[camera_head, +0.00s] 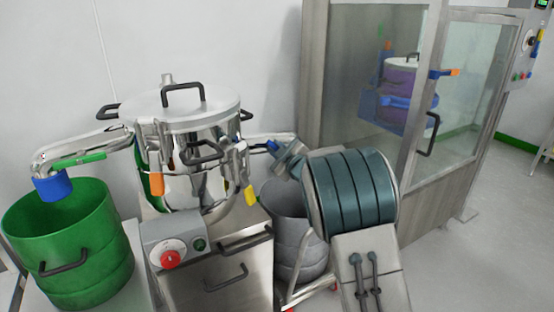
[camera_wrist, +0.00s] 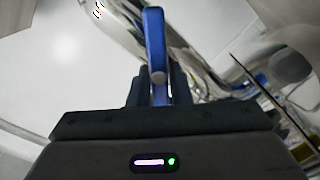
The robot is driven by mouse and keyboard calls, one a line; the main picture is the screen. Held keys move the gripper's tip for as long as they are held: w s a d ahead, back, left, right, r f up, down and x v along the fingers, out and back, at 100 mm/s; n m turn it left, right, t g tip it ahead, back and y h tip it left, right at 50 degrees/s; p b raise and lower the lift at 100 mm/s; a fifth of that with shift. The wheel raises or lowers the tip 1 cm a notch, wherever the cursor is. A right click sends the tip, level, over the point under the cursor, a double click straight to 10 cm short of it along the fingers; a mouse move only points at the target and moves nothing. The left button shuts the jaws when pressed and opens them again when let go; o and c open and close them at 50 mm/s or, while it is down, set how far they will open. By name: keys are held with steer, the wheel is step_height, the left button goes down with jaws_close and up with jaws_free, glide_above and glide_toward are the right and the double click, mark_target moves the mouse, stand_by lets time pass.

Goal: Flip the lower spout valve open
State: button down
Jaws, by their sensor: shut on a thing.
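A steel mixing vessel (camera_head: 197,150) with a grey lid stands at centre left in the head view. A steel spout (camera_head: 262,138) leaves its right side and carries a blue valve lever (camera_head: 272,146). My gripper (camera_head: 279,150) is at this lever, and my arm hides the spout's outer end. In the wrist view the blue lever (camera_wrist: 154,38) stands upright between the two dark fingers of my gripper (camera_wrist: 154,88), which is shut on it. The lever's lower end is hidden by the gripper body.
Another spout (camera_head: 70,148) with a green lever (camera_head: 88,158) and blue end (camera_head: 52,187) hangs over a green bin (camera_head: 75,245). A grey bin (camera_head: 300,235) stands beneath my arm. A steel control cabinet (camera_head: 220,270) is in front; a glass-doored enclosure (camera_head: 335,60) stands behind right.

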steer(key=n+b, duration=0.3)
steer(key=f+n+b, duration=0.1)
steer(key=n+b, duration=0.2)
steer(key=b, duration=0.1)
steer(key=shift+s+a+f, duration=0.1)
steer(key=shift+a, duration=0.05)
steer(key=shift+n+b, duration=1.35)
steer(key=shift+n, duration=0.25)
steer(key=c, duration=1.3)
jaws_free()
steer(key=shift+c, duration=0.2)
steer(key=p+v, duration=0.2)
steer(key=v, duration=1.2)
steer(key=shift+p, duration=0.3)
